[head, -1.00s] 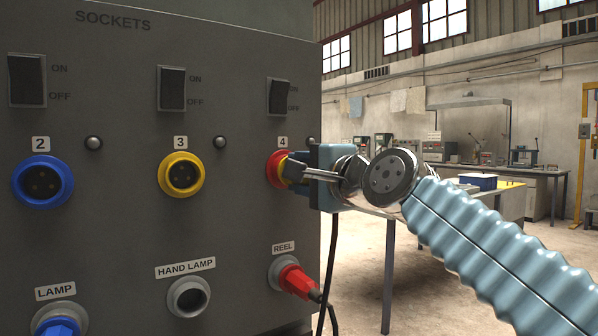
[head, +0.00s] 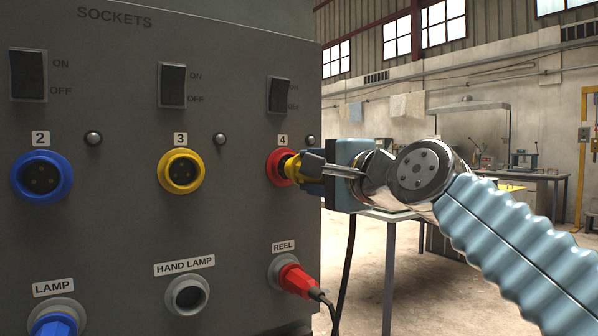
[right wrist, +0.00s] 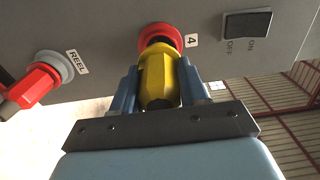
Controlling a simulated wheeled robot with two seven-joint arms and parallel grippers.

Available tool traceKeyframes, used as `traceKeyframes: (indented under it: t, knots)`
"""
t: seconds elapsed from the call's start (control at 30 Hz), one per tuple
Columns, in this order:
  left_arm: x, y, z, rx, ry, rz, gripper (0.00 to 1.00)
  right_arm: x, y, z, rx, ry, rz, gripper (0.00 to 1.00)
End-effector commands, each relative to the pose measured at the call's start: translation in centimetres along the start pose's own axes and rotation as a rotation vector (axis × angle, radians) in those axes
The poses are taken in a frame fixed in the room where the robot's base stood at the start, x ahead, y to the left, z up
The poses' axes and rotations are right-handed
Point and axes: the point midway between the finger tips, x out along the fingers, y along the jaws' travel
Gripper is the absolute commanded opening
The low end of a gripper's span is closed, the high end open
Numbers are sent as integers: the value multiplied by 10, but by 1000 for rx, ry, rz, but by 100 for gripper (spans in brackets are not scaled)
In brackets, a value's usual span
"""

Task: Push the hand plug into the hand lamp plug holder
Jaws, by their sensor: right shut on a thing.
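My right gripper (head: 309,166) is shut on a yellow plug (head: 292,168) at red socket 4 (head: 276,166). In the right wrist view the yellow plug (right wrist: 158,78) sits between the fingers, its front end at the red ring (right wrist: 160,38). I cannot tell how much of its tip is still inside the socket. The hand lamp holder (head: 187,295) is an empty grey ring under the HAND LAMP label (head: 185,266), below and left of the gripper. My left gripper is not in view.
A red plug (head: 294,280) sits in the REEL holder (head: 277,270), between socket 4 and the floor. A blue plug (head: 58,326) is in the LAMP holder. Blue socket 2 (head: 42,178) and yellow socket 3 (head: 181,172) are empty. A dark cable (head: 346,265) hangs below my gripper.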

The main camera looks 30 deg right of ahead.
Motion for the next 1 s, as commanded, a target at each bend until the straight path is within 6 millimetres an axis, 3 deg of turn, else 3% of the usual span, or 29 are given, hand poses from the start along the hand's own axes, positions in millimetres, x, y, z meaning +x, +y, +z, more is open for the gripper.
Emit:
traceKeyframes:
  t: [0.53, 1.0]
  knots:
    - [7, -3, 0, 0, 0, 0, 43, -22, 0, 0, 0, 0, 0, 0]
    - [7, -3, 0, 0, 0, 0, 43, -24, 0, 0, 0, 0, -1, 0]
